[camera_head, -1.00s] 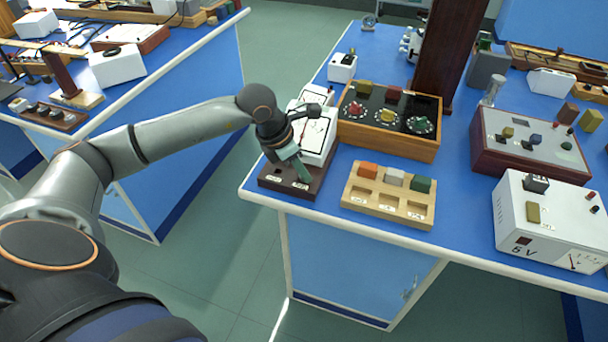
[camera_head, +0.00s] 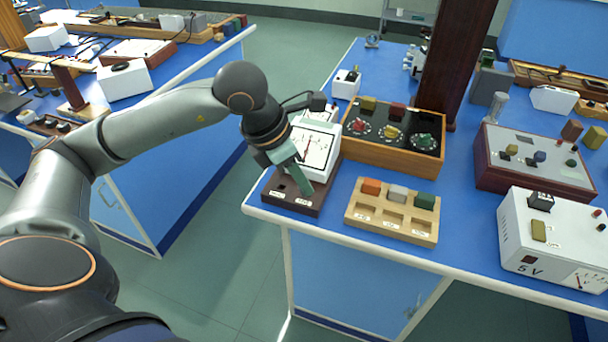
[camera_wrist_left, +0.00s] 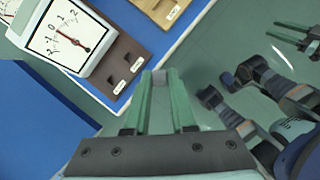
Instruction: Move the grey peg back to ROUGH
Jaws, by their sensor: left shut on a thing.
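My left gripper (camera_head: 306,191) is shut on a small grey peg (camera_wrist_left: 159,75), which shows between its green fingertips in the left wrist view. In the head view the fingers hide the peg. The fingertips are over the right part of a dark base (camera_head: 271,193), in front of a white meter. The base has two dark slots with white labels, seen in the left wrist view (camera_wrist_left: 130,48). Both slots look empty there, and the labels are too small to read. My right gripper (camera_wrist_left: 293,36) is small at the right edge of the wrist view.
The white meter (camera_head: 322,150) stands right behind the base. A wooden tray (camera_head: 364,222) with orange, grey-white and green blocks lies to the right. A wooden box with knobs (camera_head: 375,154) is behind it. The bench's front edge is close to the base.

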